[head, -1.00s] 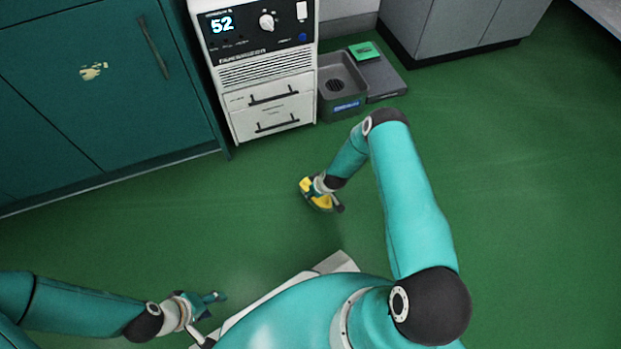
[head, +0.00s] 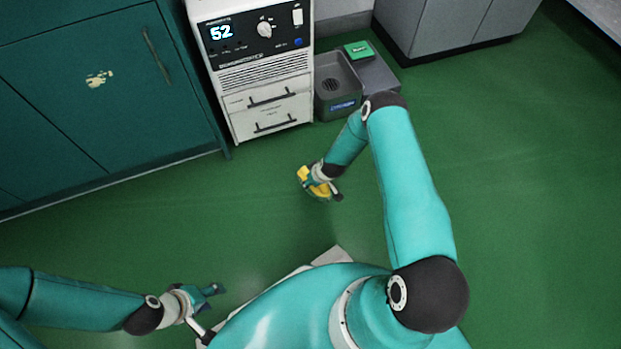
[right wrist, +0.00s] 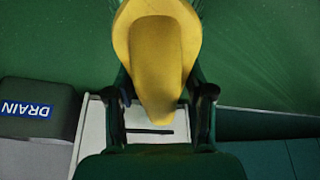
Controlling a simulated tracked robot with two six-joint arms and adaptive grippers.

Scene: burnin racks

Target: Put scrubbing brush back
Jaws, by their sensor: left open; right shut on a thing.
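The yellow scrubbing brush (right wrist: 160,60) fills the upper middle of the right wrist view, between the two fingers of my right gripper (right wrist: 160,100). In the head view the yellow brush (head: 303,177) shows partly behind the right gripper (head: 324,186), held above the green floor. The right gripper is shut on it. My left gripper (head: 208,295) is open and empty at the lower left of the head view, above the floor. A grey sink-like basin (head: 337,99) with a dark drain and a blue label stands beyond the right gripper; a DRAIN label (right wrist: 27,110) shows in the right wrist view.
A white machine (head: 262,75) reading 52 with drawers stands left of the basin. A dark slab (head: 379,76) with a green item (head: 359,49) adjoins the basin. Teal cabinets (head: 110,90) are left, a grey cabinet (head: 455,25) behind. The floor (head: 530,200) at right is clear.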

